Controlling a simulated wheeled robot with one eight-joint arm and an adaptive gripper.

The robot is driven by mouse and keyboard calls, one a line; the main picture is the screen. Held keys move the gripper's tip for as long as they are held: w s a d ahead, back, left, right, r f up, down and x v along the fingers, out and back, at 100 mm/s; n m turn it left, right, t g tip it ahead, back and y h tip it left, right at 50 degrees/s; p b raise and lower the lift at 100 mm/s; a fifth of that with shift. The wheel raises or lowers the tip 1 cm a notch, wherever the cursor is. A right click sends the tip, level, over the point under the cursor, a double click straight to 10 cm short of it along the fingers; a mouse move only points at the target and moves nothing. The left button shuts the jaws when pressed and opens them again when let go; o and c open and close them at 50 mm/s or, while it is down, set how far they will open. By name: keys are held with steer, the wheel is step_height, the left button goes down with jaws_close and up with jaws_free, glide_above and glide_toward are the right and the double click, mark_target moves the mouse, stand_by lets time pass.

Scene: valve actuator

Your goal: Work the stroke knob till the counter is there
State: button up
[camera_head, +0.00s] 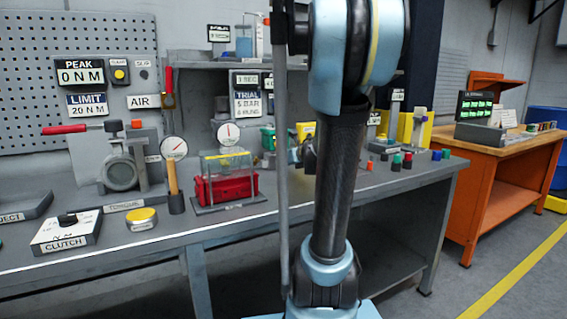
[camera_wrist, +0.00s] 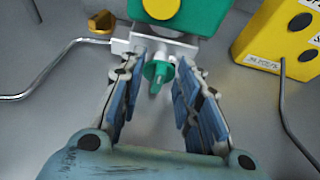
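In the wrist view a small green knob (camera_wrist: 158,74) with a pointed tip sticks out toward me from a silver bracket under a green housing (camera_wrist: 190,15). I take it for the stroke knob, though no label on it is readable. My gripper (camera_wrist: 158,88) is open. Its two blue-padded fingers stand left and right of the knob, with visible gaps on both sides. In the head view my arm hides most of this spot, and the gripper cannot be made out clearly. I cannot tell which display is the stroke counter.
In the wrist view a yellow box (camera_wrist: 285,35) stands at right, a brass fitting (camera_wrist: 100,22) at upper left, and bent metal rods run on both sides. In the head view a red-handled valve (camera_head: 120,170), a clutch box (camera_head: 65,232) and a caged red unit (camera_head: 228,180) occupy the grey bench (camera_head: 240,225).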

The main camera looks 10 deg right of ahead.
steer(key=shift+w, duration=0.1)
jaws_close()
steer(key=shift+a, duration=0.3)
steer(key=shift+d, duration=0.3)
steer(key=m+y, duration=0.1)
steer(key=m, duration=0.1)
steer(key=d+m+y, duration=0.1)
steer(key=shift+w+d+f+m+g+y, duration=0.2)
steer(key=shift+m+g+y, duration=0.1)
steer(key=shift+m, duration=0.1)
steer(key=m, duration=0.1)
steer(key=m+y, duration=0.2)
steer(key=shift+w+d+f, duration=0.1)
steer(key=shift+d+f, duration=0.25)
steer(key=shift+d+f+m+y, duration=0.1)
steer(key=shift+f+m+y, duration=0.2)
steer(key=shift+m, duration=0.4)
steer(key=shift+d+f+m+y, duration=0.1)
steer(key=shift+m+y, duration=0.3)
steer(key=shift+m, duration=0.3)
